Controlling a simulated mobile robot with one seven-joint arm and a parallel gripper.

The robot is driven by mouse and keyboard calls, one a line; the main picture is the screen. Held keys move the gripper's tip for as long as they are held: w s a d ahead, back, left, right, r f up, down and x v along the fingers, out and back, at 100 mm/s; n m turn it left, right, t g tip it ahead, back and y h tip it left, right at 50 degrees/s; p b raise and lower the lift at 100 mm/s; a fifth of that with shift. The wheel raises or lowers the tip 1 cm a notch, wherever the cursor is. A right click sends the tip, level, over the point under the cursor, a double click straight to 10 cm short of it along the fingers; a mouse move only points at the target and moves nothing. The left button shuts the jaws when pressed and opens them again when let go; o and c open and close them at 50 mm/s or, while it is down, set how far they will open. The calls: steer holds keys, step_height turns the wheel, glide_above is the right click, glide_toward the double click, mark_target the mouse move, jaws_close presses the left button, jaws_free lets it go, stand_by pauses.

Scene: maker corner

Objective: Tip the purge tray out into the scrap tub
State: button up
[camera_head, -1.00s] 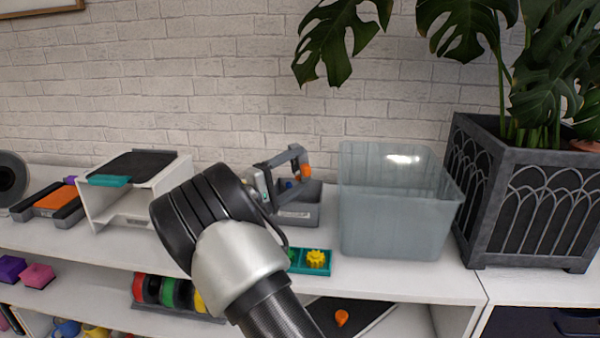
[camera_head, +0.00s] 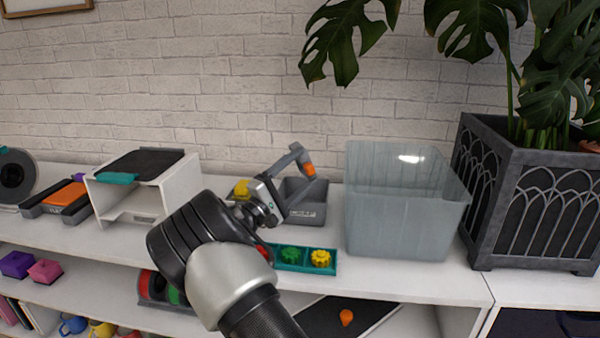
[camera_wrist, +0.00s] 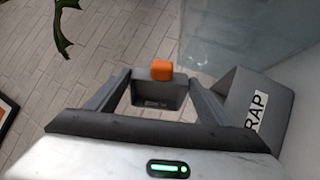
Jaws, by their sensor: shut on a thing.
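My gripper (camera_head: 303,161) is over the scrap tub's left part in the head view. In the wrist view its fingers close on a small dark grey piece (camera_wrist: 158,97) with an orange block (camera_wrist: 161,70) on it, which looks like the purge tray. Its contents and exact tilt cannot be made out. The orange part also shows at the gripper's end in the head view. The scrap tub (camera_head: 308,213) is a low grey box on the shelf top, partly behind the gripper. In the wrist view the tub (camera_wrist: 258,100) is close on the right, its label partly readable.
A large translucent bin (camera_head: 400,215) stands right of the tub, then a dark planter (camera_head: 530,215). A teal tray (camera_head: 290,267) with gears lies in front of the tub. A white stand (camera_head: 150,200) is to the left. A yellow thing (camera_head: 241,188) shows behind my wrist.

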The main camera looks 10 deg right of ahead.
mark_target(302, 156)
stand_by(0.4)
step_height(302, 156, up, 2)
steer(key=m+g+y+p, duration=0.1)
steer(key=p, duration=0.2)
steer(key=shift+r+g+y, duration=0.15)
steer(key=shift+g+y, duration=0.15)
step_height(302, 156, up, 2)
steer(key=m+g+y+p, duration=0.2)
steer(key=g+y+p, duration=0.1)
steer(key=y+p, duration=0.1)
steer(key=shift+d+p, duration=0.1)
steer(key=shift+p, duration=0.55)
step_height(302, 156, up, 5)
steer(key=m+g+y+p, duration=0.1)
steer(key=y+p, duration=0.3)
steer(key=p, duration=0.4)
steer(key=m+g+y+p, duration=0.1)
steer(key=y+p, duration=0.3)
steer(key=p, duration=0.4)
steer(key=m+g+y+p, duration=0.1)
steer(key=g+y+p, duration=0.1)
steer(key=y+p, duration=0.3)
steer(key=shift+m+p, duration=0.3)
steer(key=shift+p, duration=1.15)
